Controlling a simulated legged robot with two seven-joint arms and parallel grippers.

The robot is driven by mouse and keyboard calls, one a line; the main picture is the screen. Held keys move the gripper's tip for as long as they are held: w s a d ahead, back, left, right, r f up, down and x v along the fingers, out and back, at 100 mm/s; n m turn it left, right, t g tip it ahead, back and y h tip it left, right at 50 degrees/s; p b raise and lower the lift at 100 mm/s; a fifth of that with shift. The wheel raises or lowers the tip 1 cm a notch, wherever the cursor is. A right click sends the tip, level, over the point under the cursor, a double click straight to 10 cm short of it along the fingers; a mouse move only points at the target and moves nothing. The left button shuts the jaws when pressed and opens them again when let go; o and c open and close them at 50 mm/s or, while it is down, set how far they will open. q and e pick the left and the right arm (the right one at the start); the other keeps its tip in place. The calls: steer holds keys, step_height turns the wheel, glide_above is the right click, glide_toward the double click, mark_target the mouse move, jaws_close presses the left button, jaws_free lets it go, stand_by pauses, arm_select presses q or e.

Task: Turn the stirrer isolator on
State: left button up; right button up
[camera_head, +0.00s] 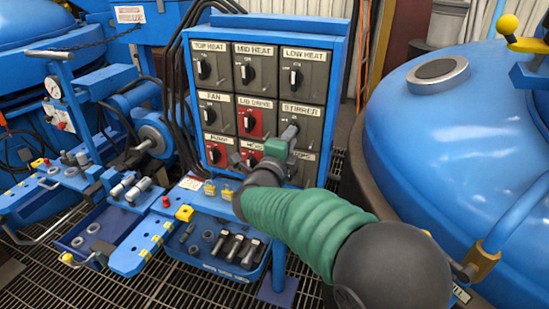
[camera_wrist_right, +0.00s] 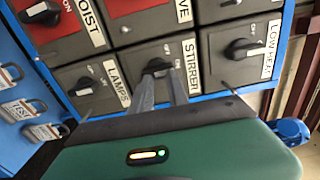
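The stirrer isolator is a dark switch plate (camera_head: 301,118) labelled STIRRER in the middle row, right column of the panel. Its black knob (camera_wrist_right: 156,67) shows in the wrist view, partly covered by my fingertips. My right gripper (camera_head: 290,132) reaches up to this switch from below, its green arm crossing the lower right. In the wrist view the two grey fingers of the right gripper (camera_wrist_right: 160,80) stand a little apart, with their tips at the knob. I cannot tell whether they press on it. The knob's exact setting is hard to read. My left gripper is not in view.
Close neighbours are LOW HEAT (camera_head: 303,75) above, red LID DRIVE (camera_head: 251,121) to the left and LAMPS (camera_wrist_right: 88,85) below. A blue tray (camera_head: 205,262) of padlocks and tools is under the panel. A large blue vessel (camera_head: 450,140) stands at right.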

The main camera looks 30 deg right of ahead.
steer(key=o, duration=0.4)
steer(key=shift+p+v, duration=0.35)
steer(key=shift+v, duration=0.8)
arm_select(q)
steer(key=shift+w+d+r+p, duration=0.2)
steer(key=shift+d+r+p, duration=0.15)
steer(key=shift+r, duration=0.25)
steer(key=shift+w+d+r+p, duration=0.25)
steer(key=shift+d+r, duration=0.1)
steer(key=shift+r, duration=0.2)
arm_select(e)
steer(key=shift+o, duration=0.2)
steer(key=v, duration=1.4)
steer(key=shift+s, duration=0.2)
